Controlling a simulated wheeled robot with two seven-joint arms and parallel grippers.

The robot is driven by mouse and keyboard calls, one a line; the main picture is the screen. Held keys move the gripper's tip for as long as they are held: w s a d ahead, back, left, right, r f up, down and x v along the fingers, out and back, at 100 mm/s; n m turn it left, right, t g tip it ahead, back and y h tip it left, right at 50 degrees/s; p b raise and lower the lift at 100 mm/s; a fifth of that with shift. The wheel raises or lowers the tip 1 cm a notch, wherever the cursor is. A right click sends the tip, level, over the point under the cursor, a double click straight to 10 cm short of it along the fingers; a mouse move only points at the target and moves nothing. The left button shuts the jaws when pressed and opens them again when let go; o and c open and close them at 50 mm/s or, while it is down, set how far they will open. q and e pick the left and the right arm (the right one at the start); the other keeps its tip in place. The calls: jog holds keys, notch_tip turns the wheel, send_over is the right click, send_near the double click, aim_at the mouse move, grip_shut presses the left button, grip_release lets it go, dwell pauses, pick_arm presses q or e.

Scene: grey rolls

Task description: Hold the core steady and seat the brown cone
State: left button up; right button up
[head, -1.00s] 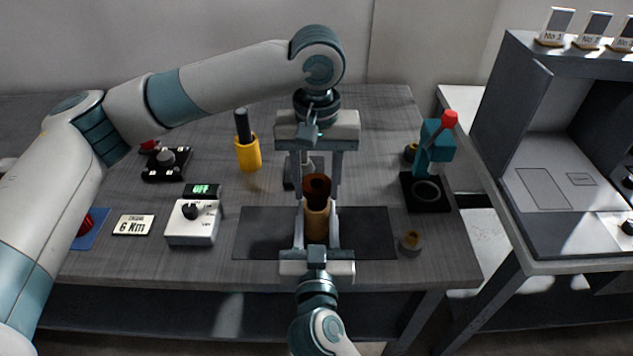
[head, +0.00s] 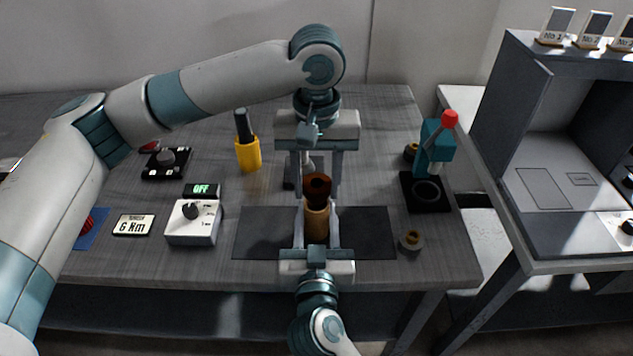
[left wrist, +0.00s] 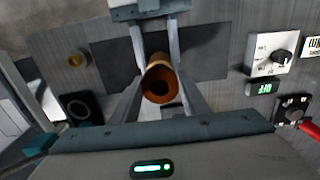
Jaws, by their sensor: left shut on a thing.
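The brown cone (head: 318,190) is a dark brown, hollow piece on top of the lighter tan core (head: 316,222), which stands upright over the dark mat. My left gripper (head: 319,186) comes down from above and is shut on the cone. In the left wrist view the cone's open orange-brown mouth (left wrist: 160,84) lies between the two fingers. My right gripper (head: 317,212) reaches in from the front edge, its fingers on both sides of the core and seemingly against it. The joint between cone and core is partly hidden, so I cannot tell how deep the cone sits.
The dark mat (head: 265,235) lies below. A white dial box (head: 193,222) and yellow holder (head: 247,155) stand to the left. Bare table lies between.

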pick_arm(q)
jog(key=shift+f, duration=0.9)
jog(key=o, duration=1.4)
jog(key=shift+c, duration=0.2)
notch_tip(320, 180, up, 12)
dwell(0.3)
